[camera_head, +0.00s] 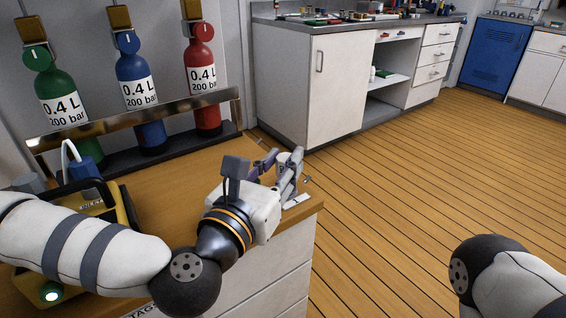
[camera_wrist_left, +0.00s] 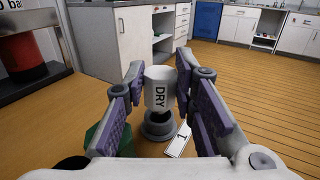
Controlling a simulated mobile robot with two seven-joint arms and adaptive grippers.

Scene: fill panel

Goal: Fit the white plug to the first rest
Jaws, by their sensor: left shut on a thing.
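The white plug (camera_wrist_left: 159,88), marked DRY, is upright between the purple-padded fingers of my left gripper (camera_wrist_left: 163,98), which is shut on it. In the head view my left gripper (camera_head: 281,172) is at the far right corner of the wooden bench top, and the white plug (camera_head: 284,156) is partly hidden by its fingers. A grey round rest (camera_wrist_left: 159,131) stands below the plug, with a white tag (camera_wrist_left: 178,141) marked 1 beside it. A dark opening shows under the plug; I cannot tell whether they touch. My right gripper is not in view.
A green object (camera_wrist_left: 96,133) is partly hidden behind the left finger. Green (camera_head: 62,98), blue (camera_head: 137,80) and red (camera_head: 203,75) bottles stand behind a metal rail (camera_head: 130,118). A yellow-black device (camera_head: 118,205) sits on the bench (camera_head: 165,185). The floor to the right is clear.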

